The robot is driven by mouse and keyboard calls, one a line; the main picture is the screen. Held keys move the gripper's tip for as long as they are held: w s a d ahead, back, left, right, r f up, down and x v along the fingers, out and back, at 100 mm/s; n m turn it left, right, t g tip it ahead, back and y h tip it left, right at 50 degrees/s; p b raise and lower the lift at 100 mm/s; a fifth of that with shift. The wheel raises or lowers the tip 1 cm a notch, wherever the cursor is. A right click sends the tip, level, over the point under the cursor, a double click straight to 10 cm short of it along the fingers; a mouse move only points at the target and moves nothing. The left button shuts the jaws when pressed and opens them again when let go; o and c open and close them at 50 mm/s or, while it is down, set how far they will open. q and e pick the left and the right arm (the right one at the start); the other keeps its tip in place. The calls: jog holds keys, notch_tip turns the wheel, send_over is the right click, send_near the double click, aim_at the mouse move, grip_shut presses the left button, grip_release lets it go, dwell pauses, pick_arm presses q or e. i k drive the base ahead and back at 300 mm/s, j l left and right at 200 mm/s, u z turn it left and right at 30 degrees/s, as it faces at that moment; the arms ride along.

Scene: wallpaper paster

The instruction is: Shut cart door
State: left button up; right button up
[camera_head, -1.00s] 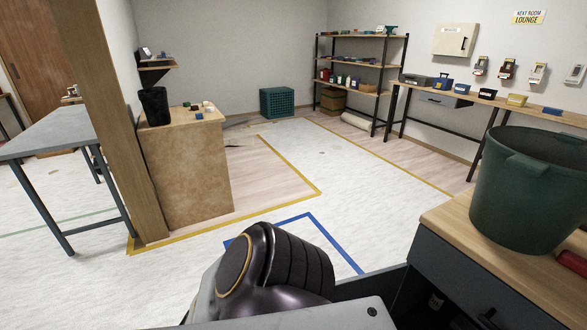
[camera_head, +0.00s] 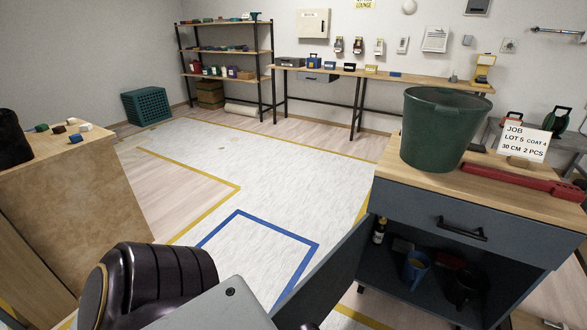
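The cart is a blue-grey cabinet with a light wood top (camera_head: 400,174) at the right. Its drawer (camera_head: 460,222) with a black handle is shut. Below it, the cart door (camera_head: 335,268) stands open, swung out to the left and toward me, seen nearly edge-on. The open compartment (camera_head: 375,275) holds a bottle (camera_head: 379,231), a blue mug (camera_head: 415,268) and darker items that are hard to make out. The door's lower part is cut off by the frame. Neither gripper is in view.
On the cart top stand a green bucket (camera_head: 440,130), a red tool (camera_head: 520,182) and a job card (camera_head: 525,143). A wooden cabinet (camera_head: 75,195) is at the left. White floor (camera_head: 280,180) with blue and yellow tape lies open between them.

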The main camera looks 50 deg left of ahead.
aim_at(317, 295)
jog(key=k+j, duration=0.3)
jog(key=k+j+z, duration=0.1)
jog(key=k+j, duration=0.25)
jog(key=k, duration=0.15)
jog(key=k+j, duration=0.15)
jog(key=j, duration=0.25)
jog(key=k+j+z, duration=0.1)
jog(key=j, duration=0.35)
jog(key=k+j, duration=0.2)
jog(key=j, duration=0.2)
jog(key=k+j, duration=0.15)
jog(key=j, duration=0.25)
jog(key=z, duration=0.05)
